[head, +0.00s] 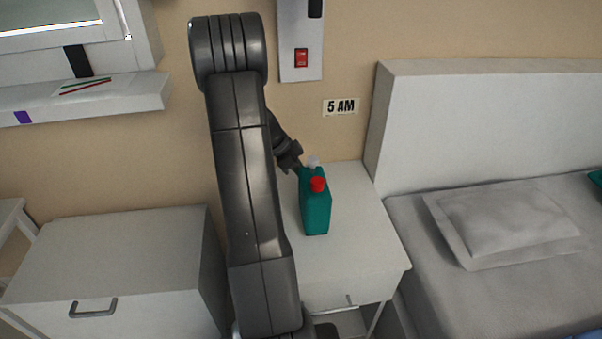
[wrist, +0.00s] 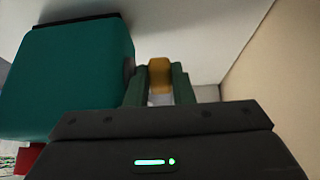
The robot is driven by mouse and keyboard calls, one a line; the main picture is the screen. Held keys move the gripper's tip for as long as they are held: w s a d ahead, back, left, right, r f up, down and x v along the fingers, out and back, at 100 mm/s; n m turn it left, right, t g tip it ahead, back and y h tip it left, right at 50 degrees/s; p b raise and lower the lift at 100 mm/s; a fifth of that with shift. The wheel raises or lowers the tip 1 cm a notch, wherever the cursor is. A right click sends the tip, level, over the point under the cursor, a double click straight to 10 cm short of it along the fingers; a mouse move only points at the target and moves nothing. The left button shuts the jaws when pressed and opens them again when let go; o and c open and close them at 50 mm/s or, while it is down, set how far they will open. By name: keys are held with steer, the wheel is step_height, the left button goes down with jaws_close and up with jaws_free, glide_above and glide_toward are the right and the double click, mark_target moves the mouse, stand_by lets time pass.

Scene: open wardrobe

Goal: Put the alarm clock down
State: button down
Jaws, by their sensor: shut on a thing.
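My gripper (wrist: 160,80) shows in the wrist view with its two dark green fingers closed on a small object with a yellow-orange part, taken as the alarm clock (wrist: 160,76). A pale part of it shows between the fingers; the rest is hidden. In the head view my arm hides much of the area, and my gripper is behind the teal jug over the white bedside table (head: 350,222). A small pale shape shows there, just behind the jug's red cap; I cannot tell whether it is the clock. Whether the clock touches the table is unclear.
The teal jug (head: 316,212) with a red cap stands on the table, close beside my gripper in the wrist view (wrist: 68,75). The wall is behind, and a bed (head: 480,262) is at right. The table's front right is clear. A white cabinet (head: 110,262) is at left.

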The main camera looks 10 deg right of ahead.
steer(key=shift+f, duration=0.25)
steer(key=c, duration=1.3)
jaws_free()
steer(key=shift+o, duration=0.2)
steer(key=shift+r, duration=0.2)
steer(key=p+v, duration=0.1)
steer(key=v, duration=1.1)
steer(key=shift+p, duration=0.4)
steer(key=shift+f, duration=0.1)
steer(key=b+x, duration=0.2)
steer(key=x, duration=1)
steer(key=shift+f, duration=0.3)
steer(key=shift+r+p, duration=0.4)
steer(key=shift+r, duration=1.45)
